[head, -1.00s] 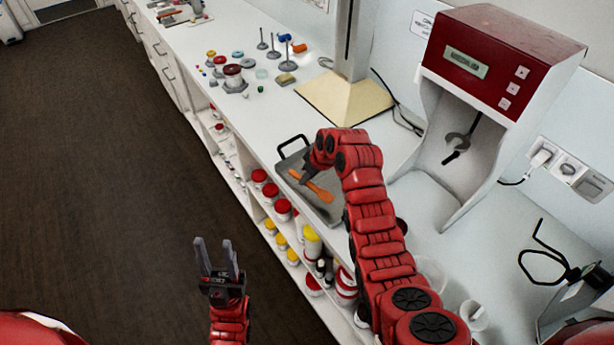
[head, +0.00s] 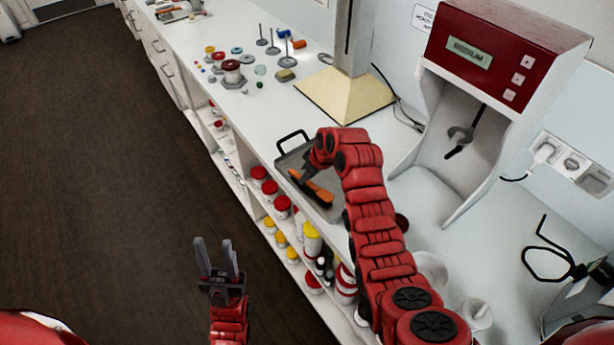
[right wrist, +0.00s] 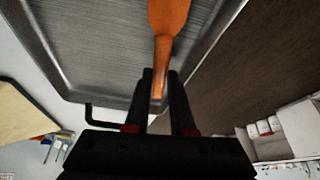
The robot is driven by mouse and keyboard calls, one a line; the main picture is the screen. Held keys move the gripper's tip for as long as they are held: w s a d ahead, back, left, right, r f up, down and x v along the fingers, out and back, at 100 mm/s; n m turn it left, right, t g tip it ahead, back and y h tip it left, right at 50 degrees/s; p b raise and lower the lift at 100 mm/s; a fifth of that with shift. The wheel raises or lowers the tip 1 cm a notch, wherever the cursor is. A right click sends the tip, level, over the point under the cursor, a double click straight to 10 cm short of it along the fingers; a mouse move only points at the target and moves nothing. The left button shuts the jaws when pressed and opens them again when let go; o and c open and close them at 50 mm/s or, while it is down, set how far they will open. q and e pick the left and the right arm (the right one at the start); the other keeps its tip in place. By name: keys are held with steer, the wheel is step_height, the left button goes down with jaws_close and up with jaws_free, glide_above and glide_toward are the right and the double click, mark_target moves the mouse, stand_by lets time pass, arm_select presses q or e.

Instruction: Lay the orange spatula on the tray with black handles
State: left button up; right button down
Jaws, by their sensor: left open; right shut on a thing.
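The orange spatula (head: 318,193) is over the grey tray with black handles (head: 287,163) on the white counter. In the right wrist view the spatula (right wrist: 167,20) runs up from between my fingers, with the metal tray (right wrist: 85,40) behind it. I cannot tell whether the spatula touches the tray floor. My right gripper (head: 308,172) is shut on the spatula; its fingers (right wrist: 160,85) also show in the right wrist view. Part of the tray is hidden by my right arm. My left gripper (head: 216,245) is open and empty over the floor, left of the counter.
A red and white machine (head: 505,60) stands right of the tray, and a beige-based stand (head: 345,98) behind it. Small weights and jars (head: 232,73) sit further back. Shelves below hold red-lidded and yellow-lidded jars (head: 281,206). The counter between tray and stand is clear.

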steer(key=shift+f, duration=0.15)
steer(key=c, duration=0.7)
jaws_free()
steer(key=shift+r, duration=0.2)
steer(key=b+v, duration=0.2)
steer(key=v, duration=0.3)
steer(key=shift+d+r+b, duration=0.15)
steer(key=shift+d+b, duration=0.1)
steer(key=shift+b, duration=0.15)
steer(key=p+v, duration=0.9)
steer(key=v, duration=0.2)
steer(key=shift+s+d+r, duration=0.1)
steer(key=shift+s+r, duration=0.1)
steer(key=shift+r, duration=0.1)
